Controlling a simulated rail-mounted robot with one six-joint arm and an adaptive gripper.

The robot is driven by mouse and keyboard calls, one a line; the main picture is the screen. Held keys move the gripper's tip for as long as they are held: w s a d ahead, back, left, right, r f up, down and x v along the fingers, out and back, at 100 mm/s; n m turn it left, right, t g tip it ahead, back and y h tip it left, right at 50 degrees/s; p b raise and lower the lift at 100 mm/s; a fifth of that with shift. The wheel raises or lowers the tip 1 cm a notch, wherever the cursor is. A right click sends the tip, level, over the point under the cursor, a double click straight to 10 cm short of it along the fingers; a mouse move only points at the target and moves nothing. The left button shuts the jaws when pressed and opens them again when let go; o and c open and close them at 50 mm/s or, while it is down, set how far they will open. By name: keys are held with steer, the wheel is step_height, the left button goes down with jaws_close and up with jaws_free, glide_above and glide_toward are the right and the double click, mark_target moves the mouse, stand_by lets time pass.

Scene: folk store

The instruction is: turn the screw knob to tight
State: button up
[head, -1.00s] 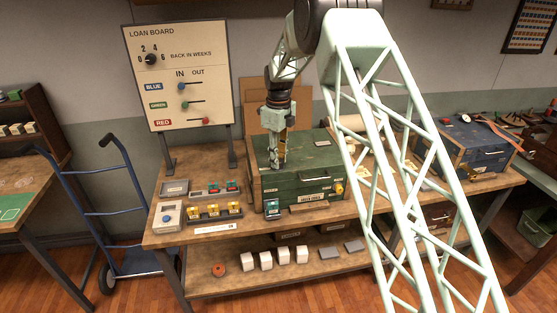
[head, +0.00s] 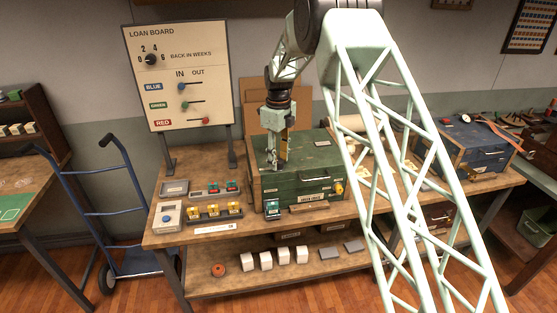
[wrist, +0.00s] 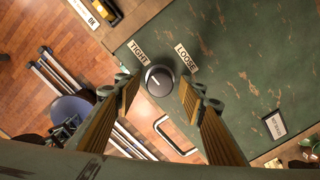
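The screw knob (wrist: 159,80) is a dark round knob with a pale rim on the lid of the green crate (head: 305,183). In the wrist view the tag TIGHT (wrist: 138,52) is at its upper left and the tag LOOSE (wrist: 186,57) at its upper right. I cannot make out which way the knob points. My gripper (wrist: 158,90) is open, with one finger left and one finger right of the knob, apart from it in the picture. In the head view my gripper (head: 277,168) is over the crate's left part and hides the knob.
The loan board (head: 178,75) stands behind the bench at left. Small trays and boxes, among them a yellow-block rack (head: 215,213), stand left of the crate. A teal device (head: 272,208) is at its front. A blue chest (head: 475,148) stands at right.

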mark_target(279, 160)
steer(key=shift+r, duration=0.15)
step_height(279, 160, up, 12)
stand_by(0.7)
stand_by(0.4)
steer(key=s+d+r+n+t+b, duration=0.1)
steer(key=s+d+r+n+b, duration=0.35)
steer(key=s+d+r, duration=0.75)
steer(key=s+d+r+n+t, duration=0.1)
steer(key=s+d+r+n, duration=0.25)
steer(key=s, duration=0.55)
steer(key=s+d+r+n, duration=0.2)
steer(key=s+r+n, duration=0.25)
steer(key=s, duration=0.35)
steer(key=s+d+n+t+b, duration=0.1)
steer(key=s+d+n, duration=0.2)
steer(key=s, duration=0.7)
steer(key=s+d+n+b, duration=0.2)
steer(key=s+d+n, duration=0.15)
steer(key=s, duration=0.65)
steer(key=s+d+f+n+b, duration=0.1)
steer(key=s+f, duration=0.3)
steer(key=s, duration=0.4)
steer(key=s+d+f+n+t+b, duration=0.1)
steer(key=s+f+n, duration=0.3)
steer(key=s, duration=0.5)
steer(key=shift+s+d+f, duration=0.2)
steer(key=shift+s+d, duration=0.1)
steer(key=shift+d, duration=0.15)
